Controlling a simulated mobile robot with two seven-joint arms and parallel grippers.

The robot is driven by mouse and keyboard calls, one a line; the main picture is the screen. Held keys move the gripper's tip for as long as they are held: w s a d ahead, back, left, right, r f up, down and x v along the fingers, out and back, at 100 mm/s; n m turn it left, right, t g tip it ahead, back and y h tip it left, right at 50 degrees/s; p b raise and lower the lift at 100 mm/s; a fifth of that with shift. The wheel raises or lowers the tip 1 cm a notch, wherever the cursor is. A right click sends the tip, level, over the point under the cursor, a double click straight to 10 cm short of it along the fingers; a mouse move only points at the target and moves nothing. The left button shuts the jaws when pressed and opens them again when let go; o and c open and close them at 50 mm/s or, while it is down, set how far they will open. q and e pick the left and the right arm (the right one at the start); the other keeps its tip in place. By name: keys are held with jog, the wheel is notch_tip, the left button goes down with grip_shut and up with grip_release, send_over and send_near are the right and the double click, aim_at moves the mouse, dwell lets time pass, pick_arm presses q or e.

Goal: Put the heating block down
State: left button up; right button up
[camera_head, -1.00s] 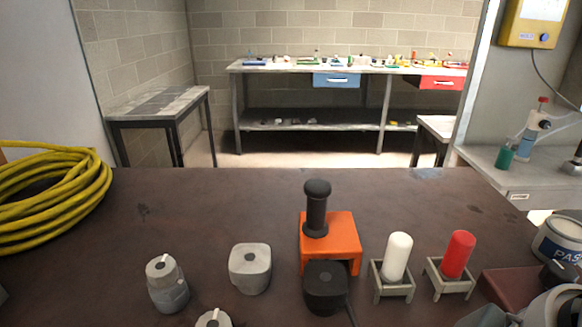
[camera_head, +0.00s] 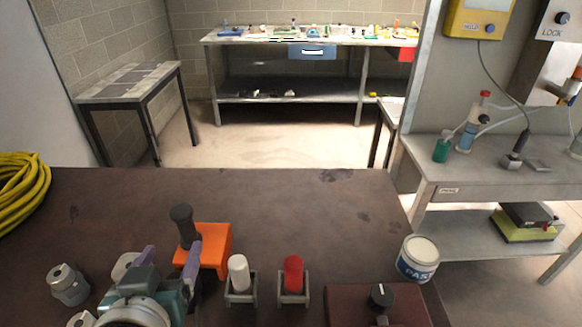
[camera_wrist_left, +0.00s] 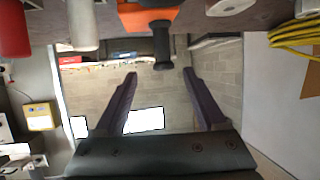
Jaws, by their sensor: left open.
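An orange block-shaped stand (camera_head: 213,246) with an upright black handle (camera_head: 182,226) is on the brown table; I cannot tell whether this is the heating block. It also shows in the left wrist view (camera_wrist_left: 148,20), with its black handle (camera_wrist_left: 162,45). My left gripper (camera_head: 172,255) is open, its purple fingers around the near left side of the orange stand. In the left wrist view the fingers (camera_wrist_left: 160,73) are wide apart with nothing gripped, and the handle's end is just beyond them. The gripper hides the table below it. My right gripper is out of view.
White (camera_head: 238,272) and red (camera_head: 293,273) cylinders stand in small holders right of the stand. A grey knobbed part (camera_head: 68,285) is at left, a yellow hose coil (camera_head: 22,195) at far left. A paste tin (camera_head: 418,258) and dark red box (camera_head: 350,308) are at right. The table's far middle is clear.

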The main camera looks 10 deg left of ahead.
aim_at(182, 223)
pick_arm(q)
jog(key=b+x, duration=0.1)
jog(key=x, duration=0.2)
jog(key=shift+w+a+f+b, duration=0.2)
jog(key=shift+a+b, duration=0.15)
jog(key=shift+b, duration=0.05)
jog(key=b+x, duration=0.2)
jog(key=x, duration=0.2)
jog(key=shift+w+a+b, duration=0.15)
jog(key=shift+w+b, duration=0.15)
jog(key=shift+b, duration=0.05)
jog(key=shift+w+a, duration=0.15)
jog(key=shift+w, duration=0.2)
grip_shut()
jog(key=shift+r, duration=0.15)
